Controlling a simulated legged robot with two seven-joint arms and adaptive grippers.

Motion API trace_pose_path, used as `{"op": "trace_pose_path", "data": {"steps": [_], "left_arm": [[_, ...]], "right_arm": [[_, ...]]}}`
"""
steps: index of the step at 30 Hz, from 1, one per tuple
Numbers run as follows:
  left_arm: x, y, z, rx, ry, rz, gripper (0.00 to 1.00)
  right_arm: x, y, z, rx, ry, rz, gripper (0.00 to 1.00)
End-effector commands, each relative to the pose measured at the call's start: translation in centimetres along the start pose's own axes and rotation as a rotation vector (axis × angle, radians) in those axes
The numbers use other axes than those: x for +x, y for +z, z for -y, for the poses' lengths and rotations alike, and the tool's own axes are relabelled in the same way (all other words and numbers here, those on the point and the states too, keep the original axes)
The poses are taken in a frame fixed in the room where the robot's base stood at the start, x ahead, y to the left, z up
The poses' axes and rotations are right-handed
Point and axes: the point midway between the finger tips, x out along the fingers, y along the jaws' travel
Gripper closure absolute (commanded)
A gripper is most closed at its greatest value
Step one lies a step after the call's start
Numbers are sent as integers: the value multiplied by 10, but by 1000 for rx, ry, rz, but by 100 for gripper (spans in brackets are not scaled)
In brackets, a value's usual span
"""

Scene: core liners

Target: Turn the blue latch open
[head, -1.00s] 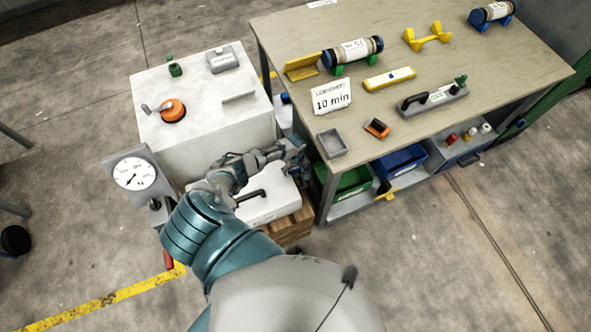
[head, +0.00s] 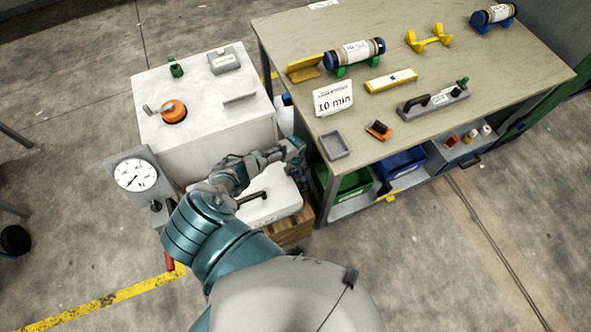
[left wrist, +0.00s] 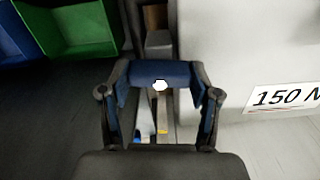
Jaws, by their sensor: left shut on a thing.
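My left gripper (head: 294,152) reaches into the gap between the white cabinet and the workbench, above the far side of the white case with the black handle. In the left wrist view its two fingers (left wrist: 158,84) are closed on the ends of a short blue bar, the blue latch (left wrist: 138,75). A white hexagonal spot shows at the latch's middle. The latch lies crosswise in that view, touching both fingertips. In the head view the gripper and arm make the latch hard to tell apart. My right gripper is not in view.
The white case (head: 284,208) stands on a wooden pallet (head: 288,234). The workbench (head: 470,62) is close on the right, with a green bin (head: 355,182) and a blue bin (head: 402,162) underneath. The white cabinet (head: 205,105) and a dial gauge (head: 136,174) stand left.

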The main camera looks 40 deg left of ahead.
Motion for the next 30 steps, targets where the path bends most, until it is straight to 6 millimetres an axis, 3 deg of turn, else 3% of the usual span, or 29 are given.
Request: {"op": "trace_pose_path", "data": {"steps": [13, 30], "left_arm": [[1, 4, 0, 403, 0, 7, 73], [1, 2, 2, 944, -1, 7, 73]], "right_arm": [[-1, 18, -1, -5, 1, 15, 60], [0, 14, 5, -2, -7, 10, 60]]}}
